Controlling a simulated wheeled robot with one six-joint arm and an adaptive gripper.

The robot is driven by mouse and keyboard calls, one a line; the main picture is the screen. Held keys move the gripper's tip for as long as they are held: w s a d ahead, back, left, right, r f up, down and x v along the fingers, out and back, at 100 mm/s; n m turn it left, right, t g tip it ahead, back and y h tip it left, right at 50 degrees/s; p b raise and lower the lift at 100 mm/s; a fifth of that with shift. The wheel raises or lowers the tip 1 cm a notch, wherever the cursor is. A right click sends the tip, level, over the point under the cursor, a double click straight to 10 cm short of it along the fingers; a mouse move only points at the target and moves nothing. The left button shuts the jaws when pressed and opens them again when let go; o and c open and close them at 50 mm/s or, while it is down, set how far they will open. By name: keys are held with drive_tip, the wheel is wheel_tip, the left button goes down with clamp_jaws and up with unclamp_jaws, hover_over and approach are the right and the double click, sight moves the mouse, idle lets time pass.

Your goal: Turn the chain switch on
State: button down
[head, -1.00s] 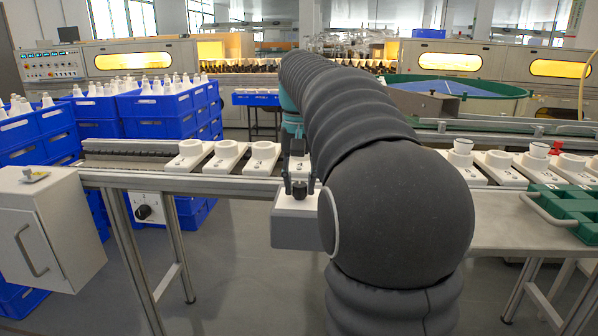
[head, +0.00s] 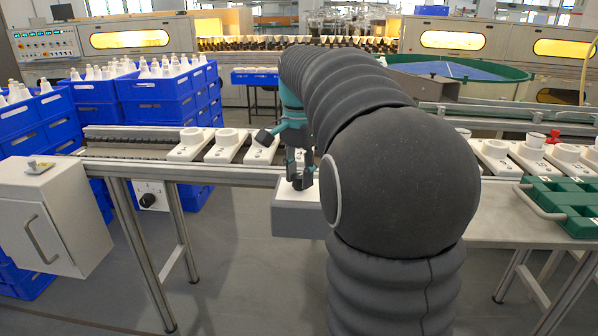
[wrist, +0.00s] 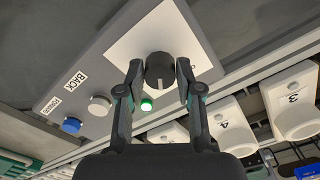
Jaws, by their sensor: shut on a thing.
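The chain switch is a black rotary knob (wrist: 159,66) with a white pointer line, on a white plate (wrist: 128,42) of a grey control box (head: 298,225). My gripper (wrist: 159,74) has one finger on each side of the knob and is shut on it. In the wrist view the pointer line faces toward my palm. A small green lamp (wrist: 146,104) beside the knob looks lit. In the head view my gripper (head: 300,182) is over the box top, and its fingers mostly hide the knob. The plate's marking is mostly covered by a finger.
The box also carries a pale button (wrist: 100,105) and a blue button (wrist: 72,125), near BACK and FORWARD labels. Numbered white holders (head: 190,143) line the conveyor just behind. A green tray (head: 565,205) sits at right, a grey cabinet (head: 75,215) at left.

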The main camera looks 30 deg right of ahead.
sight(299, 176)
drive_tip(key=shift+f, duration=0.1)
idle(0.4)
drive_tip(key=c, duration=0.8)
unclamp_jaws()
drive_tip(key=shift+o, duration=0.2)
wheel_tip(299, 176, up, 12)
drive_tip(key=shift+a, duration=0.1)
